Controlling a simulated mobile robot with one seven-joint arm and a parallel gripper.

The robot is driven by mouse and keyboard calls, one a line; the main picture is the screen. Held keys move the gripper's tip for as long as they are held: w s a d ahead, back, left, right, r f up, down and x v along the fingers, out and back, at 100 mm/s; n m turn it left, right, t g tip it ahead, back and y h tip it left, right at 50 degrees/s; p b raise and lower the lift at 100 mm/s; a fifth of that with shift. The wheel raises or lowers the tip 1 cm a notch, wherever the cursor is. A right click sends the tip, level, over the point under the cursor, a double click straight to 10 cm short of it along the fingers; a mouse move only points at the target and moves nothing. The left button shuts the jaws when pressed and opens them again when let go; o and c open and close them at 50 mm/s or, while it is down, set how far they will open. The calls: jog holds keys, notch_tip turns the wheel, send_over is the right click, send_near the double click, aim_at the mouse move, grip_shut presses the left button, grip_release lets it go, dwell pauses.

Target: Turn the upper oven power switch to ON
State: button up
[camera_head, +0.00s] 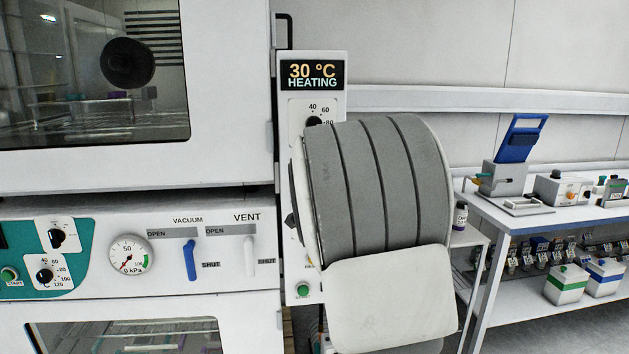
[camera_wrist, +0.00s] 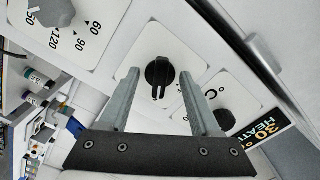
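The upper oven's control panel (camera_head: 318,58) stands upright beside the oven door, with a lit display (camera_head: 313,75) reading 30 °C HEATING. In the wrist view, a black pointer knob (camera_wrist: 160,70), apparently the power switch, sits on a white plate between two dials. A white mark on it points down in the picture; I cannot read ON or OFF. My gripper (camera_wrist: 158,74) is open, its two grey fingers on either side of the knob with gaps showing. I cannot tell how deep the fingertips reach. In the head view, my arm's end hides the knob.
A temperature dial (camera_wrist: 225,119) and a grey dial (camera_wrist: 55,10) flank the knob. A green start button (camera_head: 303,289) is low on the panel. The lower oven has a gauge (camera_head: 130,255) and blue vacuum lever (camera_head: 190,258). A bench (camera_head: 560,215) with instruments stands right.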

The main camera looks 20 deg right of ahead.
jog(key=shift+o, duration=1.3)
jog(key=shift+s, duration=0.1)
jog(key=b+v, duration=0.3)
jog(key=v, duration=0.2)
jog(key=shift+s+a+b, duration=0.1)
jog(key=shift+s+b, duration=0.3)
jog(key=s+a+f+n+g+y, duration=0.1)
jog(key=s+a+f+n+g, duration=0.3)
jog(key=s, duration=0.7)
jog(key=s+a+f+n+g+y+p, duration=0.1)
jog(key=s+a+f+n+g, duration=0.3)
jog(key=s, duration=0.8)
jog(key=s+a+f+n+g+y+p, duration=0.1)
jog(key=s+a+f+n+g+y, duration=0.2)
jog(key=s+a, duration=0.6)
jog(key=s+f+n, duration=0.2)
jog(key=n, duration=0.1)
jog(key=shift+n+g, duration=0.4)
